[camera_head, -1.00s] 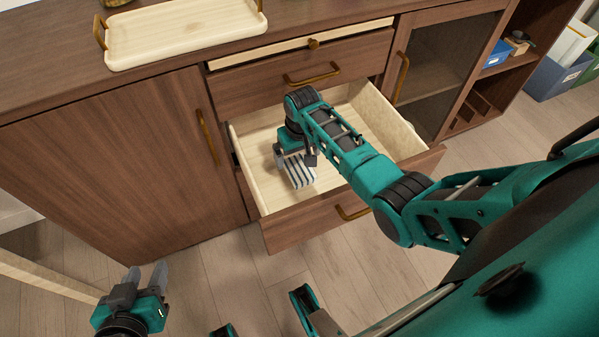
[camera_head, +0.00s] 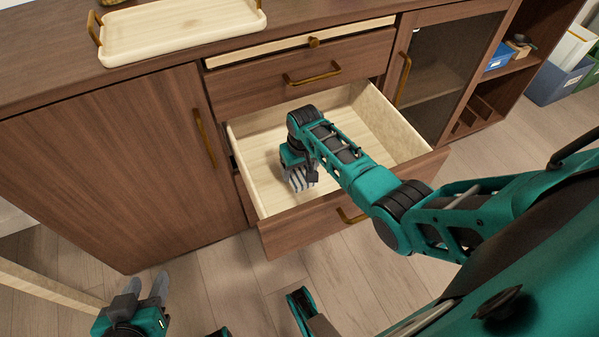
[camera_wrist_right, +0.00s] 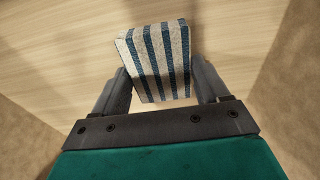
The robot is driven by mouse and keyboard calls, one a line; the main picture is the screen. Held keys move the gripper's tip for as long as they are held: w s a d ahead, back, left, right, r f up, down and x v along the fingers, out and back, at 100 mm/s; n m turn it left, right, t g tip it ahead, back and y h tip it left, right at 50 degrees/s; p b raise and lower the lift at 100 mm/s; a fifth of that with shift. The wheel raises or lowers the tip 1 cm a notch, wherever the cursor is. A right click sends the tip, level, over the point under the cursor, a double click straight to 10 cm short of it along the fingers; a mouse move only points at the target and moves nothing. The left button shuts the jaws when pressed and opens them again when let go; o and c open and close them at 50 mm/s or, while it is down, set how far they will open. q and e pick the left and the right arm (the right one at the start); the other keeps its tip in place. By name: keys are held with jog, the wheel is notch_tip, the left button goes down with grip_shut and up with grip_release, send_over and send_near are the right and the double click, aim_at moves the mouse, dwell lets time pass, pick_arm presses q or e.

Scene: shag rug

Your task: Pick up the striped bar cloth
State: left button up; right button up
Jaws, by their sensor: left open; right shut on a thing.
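The striped bar cloth (camera_wrist_right: 158,60), white with dark blue stripes, is a folded block between the fingers of my right gripper (camera_wrist_right: 163,85) in the right wrist view. In the head view, my right gripper (camera_head: 300,180) is inside the open drawer (camera_head: 375,125), near its left front, and the cloth (camera_head: 302,180) shows partly below it. The right gripper is shut on the cloth. Whether the cloth touches the drawer bottom cannot be told. My left gripper (camera_head: 142,288) is open and empty, low at the left, in front of the cabinet.
The drawer front (camera_head: 320,222) and side walls surround the right gripper. A shut drawer (camera_head: 300,75) is above. A wooden tray (camera_head: 180,28) sits on the cabinet top. A blue bin (camera_head: 556,80) stands on the floor at the right.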

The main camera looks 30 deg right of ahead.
jog(key=c, duration=0.5)
jog(key=shift+r, duration=0.1)
